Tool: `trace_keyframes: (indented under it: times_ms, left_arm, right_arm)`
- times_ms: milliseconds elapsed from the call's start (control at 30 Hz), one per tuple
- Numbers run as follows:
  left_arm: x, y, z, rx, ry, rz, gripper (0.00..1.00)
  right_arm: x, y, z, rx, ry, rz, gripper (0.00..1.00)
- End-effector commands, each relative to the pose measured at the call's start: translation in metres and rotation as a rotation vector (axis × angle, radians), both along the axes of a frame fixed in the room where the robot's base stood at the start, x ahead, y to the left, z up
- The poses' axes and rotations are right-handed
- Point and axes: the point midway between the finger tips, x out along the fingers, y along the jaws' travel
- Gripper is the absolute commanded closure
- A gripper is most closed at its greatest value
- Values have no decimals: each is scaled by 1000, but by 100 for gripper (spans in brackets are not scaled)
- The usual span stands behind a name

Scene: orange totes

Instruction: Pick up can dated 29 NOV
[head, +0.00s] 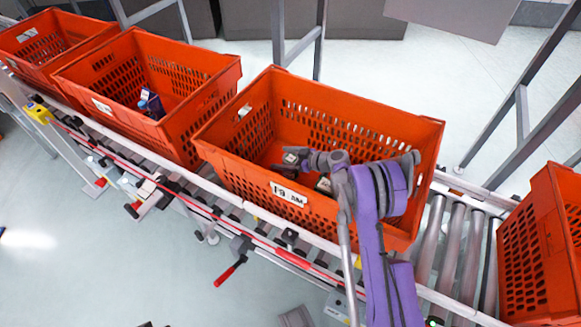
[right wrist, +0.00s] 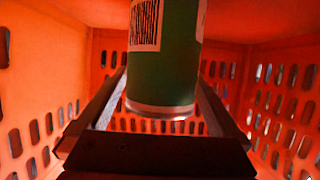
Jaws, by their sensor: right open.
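A green can (right wrist: 162,55) with a white barcode label stands out in the right wrist view. It is between the two dark fingers of my right gripper (right wrist: 160,88), which is open. The can's top is cut off by the frame, and I see no date on the part that shows. In the head view my right gripper (head: 288,163) is down inside the middle orange tote (head: 330,105), with small items near it. My left gripper is not in view.
The tote's perforated walls surround my right gripper closely. Another tote (head: 200,62) to the left holds a blue item (head: 150,104). More totes stand at the far left (head: 62,30) and right (head: 545,235). All are on a roller conveyor (head: 462,240). Grey metal posts (head: 522,115) rise behind.

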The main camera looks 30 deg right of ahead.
Motion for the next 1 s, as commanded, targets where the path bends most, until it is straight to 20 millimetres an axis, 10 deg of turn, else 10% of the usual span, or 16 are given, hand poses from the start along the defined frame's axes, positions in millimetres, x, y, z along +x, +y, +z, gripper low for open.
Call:
trace_keyframes:
  times_ms: [200, 733, 1000]
  left_arm:
    - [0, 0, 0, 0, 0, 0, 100]
    - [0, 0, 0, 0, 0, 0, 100]
    - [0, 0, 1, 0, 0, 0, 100]
  right_arm:
    - [1, 0, 0, 0, 0, -1, 4]
    - [0, 0, 0, 0, 0, -1, 99]
    - [0, 0, 2, 0, 0, -1, 100]
